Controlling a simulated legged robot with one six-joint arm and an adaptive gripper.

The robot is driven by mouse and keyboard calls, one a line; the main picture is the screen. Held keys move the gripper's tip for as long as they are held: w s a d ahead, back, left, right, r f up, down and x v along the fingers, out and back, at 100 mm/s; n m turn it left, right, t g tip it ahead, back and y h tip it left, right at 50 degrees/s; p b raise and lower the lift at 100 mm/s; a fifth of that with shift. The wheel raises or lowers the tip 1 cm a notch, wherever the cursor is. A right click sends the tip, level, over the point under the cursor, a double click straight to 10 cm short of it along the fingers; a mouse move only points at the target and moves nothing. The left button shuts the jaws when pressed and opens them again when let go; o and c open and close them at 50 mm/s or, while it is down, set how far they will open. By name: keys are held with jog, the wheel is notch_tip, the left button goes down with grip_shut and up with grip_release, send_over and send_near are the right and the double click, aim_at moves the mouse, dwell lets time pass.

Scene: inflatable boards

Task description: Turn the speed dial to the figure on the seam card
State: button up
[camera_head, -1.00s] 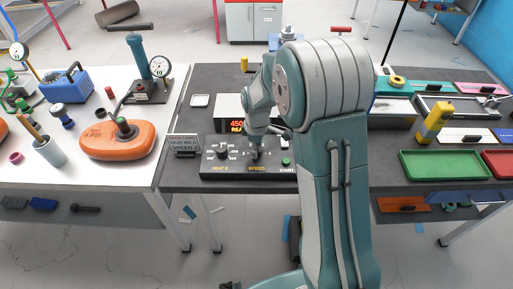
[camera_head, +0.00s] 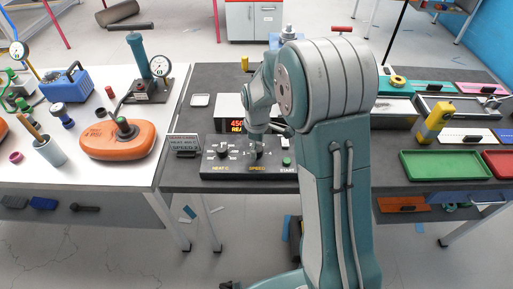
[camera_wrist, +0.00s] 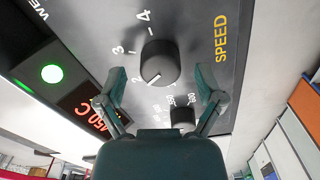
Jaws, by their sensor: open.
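The black speed dial (camera_wrist: 160,64) shows in the wrist view between my gripper's spread fingers. The figures 2, 3 and 4 are printed around it, and its white pointer line lies near the 2. My gripper (camera_wrist: 158,86) is open, with a finger on each side of the dial; I cannot tell whether either touches it. In the head view my gripper (camera_head: 257,150) is over the speed end of the control panel (camera_head: 216,172) and hides most of that dial.
The heat dial (camera_wrist: 183,116) is close to the speed dial. An orange inflatable board (camera_head: 105,145) lies left, a green tray (camera_head: 440,165) right.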

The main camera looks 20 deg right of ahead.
notch_tip(320, 180, up, 11)
dwell(0.3)
dwell(0.4)
jog(key=s+r+m+t, duration=0.3)
jog(key=s+r+m, duration=0.3)
jog(key=s+r, duration=0.5)
jog(key=s+m+t, duration=0.2)
jog(key=s+m, duration=0.4)
jog(key=s, duration=0.8)
jog(key=shift+d+t, duration=0.25)
jog(key=shift+t, duration=0.05)
